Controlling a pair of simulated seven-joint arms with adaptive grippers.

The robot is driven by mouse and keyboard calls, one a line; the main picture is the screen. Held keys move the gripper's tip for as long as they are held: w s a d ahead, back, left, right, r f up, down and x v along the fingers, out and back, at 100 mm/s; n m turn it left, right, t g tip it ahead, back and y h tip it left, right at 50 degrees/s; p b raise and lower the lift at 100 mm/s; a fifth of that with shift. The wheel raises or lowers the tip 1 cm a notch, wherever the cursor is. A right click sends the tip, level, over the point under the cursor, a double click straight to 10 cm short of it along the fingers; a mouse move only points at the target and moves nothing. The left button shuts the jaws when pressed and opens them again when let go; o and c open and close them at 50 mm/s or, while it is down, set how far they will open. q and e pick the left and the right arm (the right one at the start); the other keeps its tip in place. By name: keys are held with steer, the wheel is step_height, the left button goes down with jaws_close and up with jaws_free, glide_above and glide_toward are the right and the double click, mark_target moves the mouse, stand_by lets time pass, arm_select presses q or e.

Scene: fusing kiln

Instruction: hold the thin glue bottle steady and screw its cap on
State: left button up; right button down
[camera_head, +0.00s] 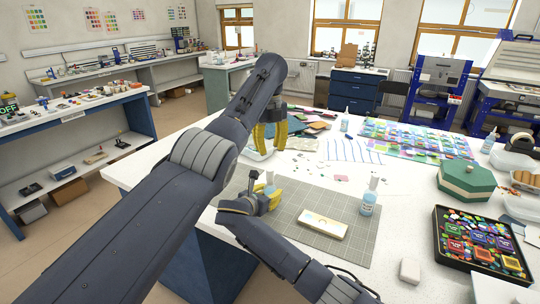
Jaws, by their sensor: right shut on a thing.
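My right gripper (268,196), with yellow fingers, is low over the near left part of the grey cutting mat (310,193). It is shut on a small pale bottle (269,179), which I take as the thin glue bottle; the fingers hide most of it. My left gripper (270,137) is higher and farther back, above the table's far left part. Its yellow fingers point down and look apart, with nothing visible between them. Another bottle with a blue lower part (368,204) stands upright on the mat. I cannot make out a loose cap.
A pale rectangular block (324,226) lies on the mat. To the right are a green hexagonal box (466,180), a black tray of colourful pieces (440,240) and a white block (410,271). More bottles (345,121) stand behind. The white table (405,182) is clear between mat and green box.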

stand_by(0.4)
steer(key=c, duration=0.8)
jaws_free()
steer(key=v, duration=1.2)
